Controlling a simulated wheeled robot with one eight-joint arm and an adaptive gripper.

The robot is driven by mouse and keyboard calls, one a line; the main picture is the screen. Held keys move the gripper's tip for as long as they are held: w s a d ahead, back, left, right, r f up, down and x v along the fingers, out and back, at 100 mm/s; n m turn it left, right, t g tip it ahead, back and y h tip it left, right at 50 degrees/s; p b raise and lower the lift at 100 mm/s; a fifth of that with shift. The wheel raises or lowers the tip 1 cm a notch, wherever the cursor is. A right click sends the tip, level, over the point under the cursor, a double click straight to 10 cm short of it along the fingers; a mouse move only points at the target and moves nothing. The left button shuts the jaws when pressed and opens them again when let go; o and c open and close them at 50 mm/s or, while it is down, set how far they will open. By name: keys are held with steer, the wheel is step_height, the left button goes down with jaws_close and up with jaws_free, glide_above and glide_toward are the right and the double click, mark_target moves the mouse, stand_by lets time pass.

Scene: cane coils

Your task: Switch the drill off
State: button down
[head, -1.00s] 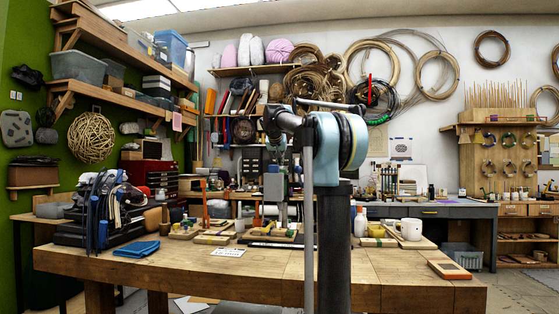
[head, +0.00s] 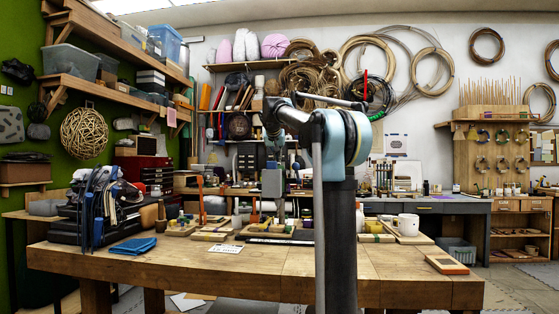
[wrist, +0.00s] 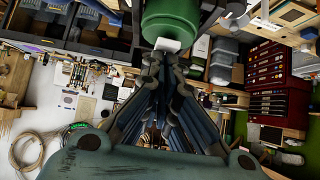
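The drill seems to be the upright machine with a grey box-like head (head: 273,183) on a steel post, behind the middle of the workbench (head: 200,270); my arm partly covers its top. In the wrist view, a large green cylinder (wrist: 170,18) fills the top centre, with a small white block (wrist: 167,44) on its near side; it is probably part of the drill. My gripper (wrist: 163,62) points at it, its dark fingers converging with tips close together, right by the white block. I cannot tell whether they touch it. The head view hides my gripper behind my arm.
A rack of blue-handled tools (head: 100,210) and a blue cloth (head: 134,246) lie on the bench's left. A white mug (head: 408,225) and small blocks stand at right. The bench's front strip is mostly clear. A red drawer cabinet (wrist: 276,85) shows in the wrist view.

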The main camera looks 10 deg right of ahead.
steer(key=shift+s+a+f, duration=0.1)
steer(key=shift+s+a, duration=0.05)
steer(key=shift+s, duration=0.45)
steer(key=r, duration=0.4)
steer(key=shift+s, duration=0.25)
steer(key=f+v, duration=0.1)
steer(key=v, duration=0.9)
steer(key=shift+s+a, duration=0.2)
steer(key=shift+s, duration=0.1)
